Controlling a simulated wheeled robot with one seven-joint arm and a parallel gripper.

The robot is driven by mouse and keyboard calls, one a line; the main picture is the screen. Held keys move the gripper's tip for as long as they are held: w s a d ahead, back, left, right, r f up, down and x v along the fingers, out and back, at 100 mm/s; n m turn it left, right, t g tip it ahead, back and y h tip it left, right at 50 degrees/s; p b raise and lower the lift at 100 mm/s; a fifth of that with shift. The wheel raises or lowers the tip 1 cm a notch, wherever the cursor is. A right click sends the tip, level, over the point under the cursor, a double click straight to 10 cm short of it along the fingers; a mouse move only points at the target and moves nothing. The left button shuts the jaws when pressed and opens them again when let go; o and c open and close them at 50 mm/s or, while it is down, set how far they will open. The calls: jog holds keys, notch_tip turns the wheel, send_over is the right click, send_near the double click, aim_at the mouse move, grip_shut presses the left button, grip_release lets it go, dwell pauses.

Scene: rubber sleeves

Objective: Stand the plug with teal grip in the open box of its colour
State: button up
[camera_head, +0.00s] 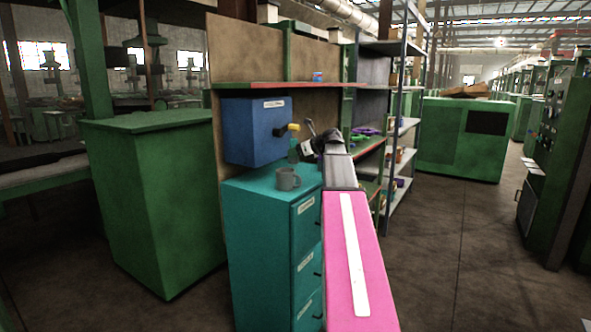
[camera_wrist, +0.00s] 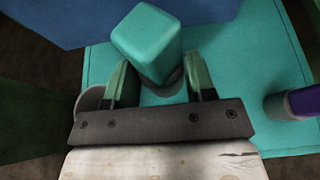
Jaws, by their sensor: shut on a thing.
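The plug with the teal grip shows large in the wrist view, its square teal block (camera_wrist: 147,38) between my two green fingers. My gripper (camera_wrist: 160,82) is shut on the plug. A dark grey rounded part shows just below the block; the plug's lower end is mostly hidden. The plug is above the teal cabinet's top (camera_wrist: 225,60). In the head view my gripper (camera_head: 312,140) is over that cabinet, small and partly hidden by my arm. A small teal piece (camera_head: 293,155) there may be the plug. I cannot make out an open teal box in either view.
A grey mug (camera_head: 287,179) stands on the teal cabinet (camera_head: 258,220). A blue box (camera_head: 252,132) is on the panel behind it, with a yellow-ended thing (camera_head: 293,127) near its right side. In the wrist view a grey and purple thing (camera_wrist: 303,101) is at the right.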

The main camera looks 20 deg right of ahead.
notch_tip(320, 180, down, 2)
jog(key=shift+f, duration=0.2)
jog(key=shift+w+a+f, duration=0.1)
jog(key=shift+f, duration=1.05)
jog(key=shift+w+a+f, duration=0.1)
jog(key=shift+f, duration=1.05)
jog(key=shift+f, duration=0.15)
jog(key=o, duration=1.1)
jog(key=shift+c, duration=0.2)
